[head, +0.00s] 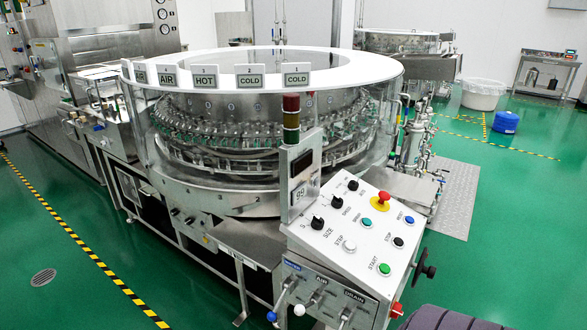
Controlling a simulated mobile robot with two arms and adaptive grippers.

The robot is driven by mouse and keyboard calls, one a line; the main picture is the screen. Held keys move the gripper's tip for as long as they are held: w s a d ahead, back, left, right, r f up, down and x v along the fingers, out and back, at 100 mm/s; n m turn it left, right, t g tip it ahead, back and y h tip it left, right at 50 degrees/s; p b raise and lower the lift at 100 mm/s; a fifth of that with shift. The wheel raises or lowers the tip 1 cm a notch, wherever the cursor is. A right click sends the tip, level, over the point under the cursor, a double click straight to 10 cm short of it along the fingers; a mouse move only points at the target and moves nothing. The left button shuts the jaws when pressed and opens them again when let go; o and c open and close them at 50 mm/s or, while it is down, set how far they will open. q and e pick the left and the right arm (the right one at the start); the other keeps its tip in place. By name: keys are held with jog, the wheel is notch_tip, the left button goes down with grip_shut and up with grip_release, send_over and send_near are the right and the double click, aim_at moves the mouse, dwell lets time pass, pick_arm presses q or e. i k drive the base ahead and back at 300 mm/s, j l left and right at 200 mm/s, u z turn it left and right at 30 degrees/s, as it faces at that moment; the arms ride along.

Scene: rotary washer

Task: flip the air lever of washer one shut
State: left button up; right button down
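Washer one is the large round steel machine (265,125) with glass vessels inside, in the middle of the head view. Its sloped white control panel (350,235) faces me at the front right. Below it, a steel front plate carries labels, among them AIR (320,281) and DRAIN (355,297). A lever with a white ball end (299,310) sticks out below and left of the AIR label. A blue-ball lever (271,316) is to its left. Another lever (345,314) is to its right. I cannot tell whether the air lever is open or shut. Neither gripper is in view.
A black handwheel (425,271) projects from the panel's right side. A signal tower (291,120) rises beside the panel. A second round machine (400,42) stands behind.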

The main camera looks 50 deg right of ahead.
aim_at(300, 310)
jog(key=z, duration=1.55)
